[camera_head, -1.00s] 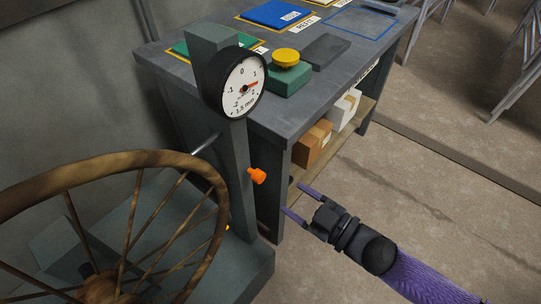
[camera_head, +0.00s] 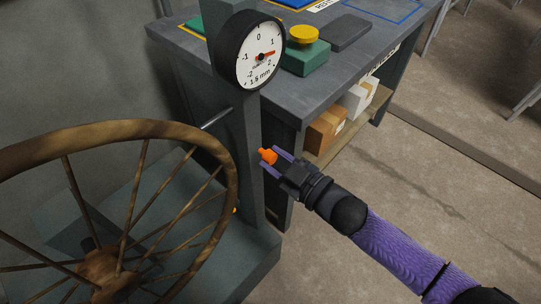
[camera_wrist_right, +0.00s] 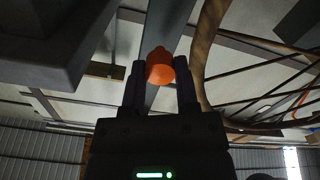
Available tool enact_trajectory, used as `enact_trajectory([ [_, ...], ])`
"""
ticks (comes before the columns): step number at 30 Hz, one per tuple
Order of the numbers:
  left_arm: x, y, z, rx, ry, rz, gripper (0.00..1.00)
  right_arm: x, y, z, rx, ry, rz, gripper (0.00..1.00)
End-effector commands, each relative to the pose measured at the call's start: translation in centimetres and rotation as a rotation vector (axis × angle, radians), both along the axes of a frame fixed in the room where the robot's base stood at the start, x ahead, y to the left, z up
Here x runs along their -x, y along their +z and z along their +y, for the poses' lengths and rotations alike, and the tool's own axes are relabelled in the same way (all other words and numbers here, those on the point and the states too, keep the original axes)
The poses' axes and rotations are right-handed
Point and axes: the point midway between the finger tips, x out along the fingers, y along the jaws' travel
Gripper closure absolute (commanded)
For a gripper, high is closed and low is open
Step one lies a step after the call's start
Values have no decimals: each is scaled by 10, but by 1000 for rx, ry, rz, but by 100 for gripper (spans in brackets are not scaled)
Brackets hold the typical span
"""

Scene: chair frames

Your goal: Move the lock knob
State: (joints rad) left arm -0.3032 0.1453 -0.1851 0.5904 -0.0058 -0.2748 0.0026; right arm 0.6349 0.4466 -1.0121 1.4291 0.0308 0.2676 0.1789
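The orange lock knob (camera_head: 268,156) sticks out from the side of the grey post (camera_head: 243,170) below the dial gauge (camera_head: 252,52). My right gripper (camera_head: 271,157) is at the knob, its two purple fingers open, one on each side of it. In the right wrist view the knob (camera_wrist_right: 160,66) shows between the fingertips of the gripper (camera_wrist_right: 160,75), with little room either side; I cannot tell if they touch it. My left gripper is not in view.
A spoked wooden wheel (camera_head: 228,180) stands left of the post. A grey bench (camera_head: 345,62) behind holds a green block with a yellow knob (camera_head: 303,36); boxes (camera_head: 326,130) sit on its lower shelf.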

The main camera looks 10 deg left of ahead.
Motion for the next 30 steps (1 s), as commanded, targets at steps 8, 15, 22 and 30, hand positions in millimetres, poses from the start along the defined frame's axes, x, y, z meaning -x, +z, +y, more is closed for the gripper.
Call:
enact_trajectory([
  [8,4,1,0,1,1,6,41,0,0,0,0,0,0,100],
  [15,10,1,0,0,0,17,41,-1,-1,2,1,0,1,100],
  [22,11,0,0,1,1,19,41,-4,-1,6,0,0,1,100],
  [30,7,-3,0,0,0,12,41,-7,-1,10,1,-1,1,60],
])
